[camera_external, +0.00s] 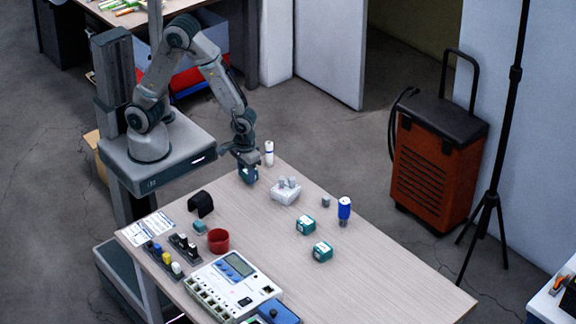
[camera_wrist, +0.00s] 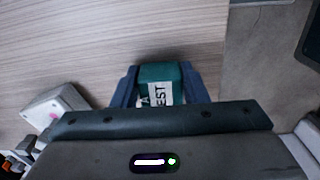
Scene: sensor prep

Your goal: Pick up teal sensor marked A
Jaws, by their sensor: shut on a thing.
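My gripper (camera_external: 248,174) is at the far edge of the table, pointing down. In the wrist view its two blue-grey fingers (camera_wrist: 166,90) are shut on a teal sensor (camera_wrist: 160,72).
A white box with grey knobs (camera_external: 286,191) stands just right of my gripper, and a white bottle (camera_external: 269,153) just behind. A blue bottle (camera_external: 344,209), red cup (camera_external: 218,240), black holder (camera_external: 201,204) and white meter (camera_external: 234,284) are also on the table (camera_external: 390,283). Its right front is clear.

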